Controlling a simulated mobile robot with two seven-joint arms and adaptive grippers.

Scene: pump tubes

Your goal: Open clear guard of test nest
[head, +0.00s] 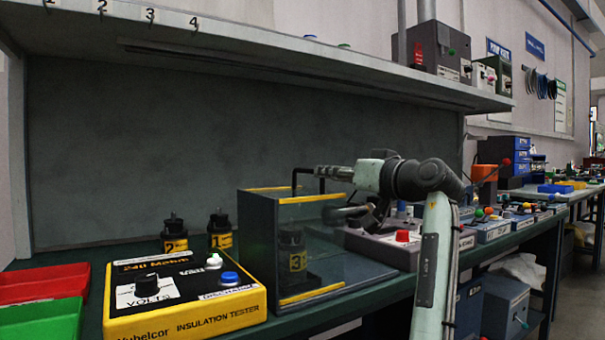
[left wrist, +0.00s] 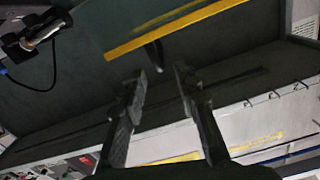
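The test nest stands at the middle of the bench in the head view. Its clear guard (head: 262,225) is down, a box with yellow-edged panels, and a dark part labelled 3 (head: 292,255) stands inside. A black bent handle (head: 296,176) stands at the guard's top. My left gripper (head: 326,190) is beside the guard's upper right, close to the handle. In the left wrist view the two dark fingers (left wrist: 160,78) are apart and empty. The handle (left wrist: 154,55) shows just beyond their tips, below the guard's yellow edge (left wrist: 170,30). My right gripper is not in view.
A yellow insulation tester (head: 185,295) sits left of the nest. Two dark parts, labelled 2 (head: 174,240) and 1 (head: 220,235), stand behind it. Red (head: 40,285) and green (head: 40,320) trays lie far left. A shelf (head: 300,62) runs overhead. A box with a red button (head: 390,248) is right.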

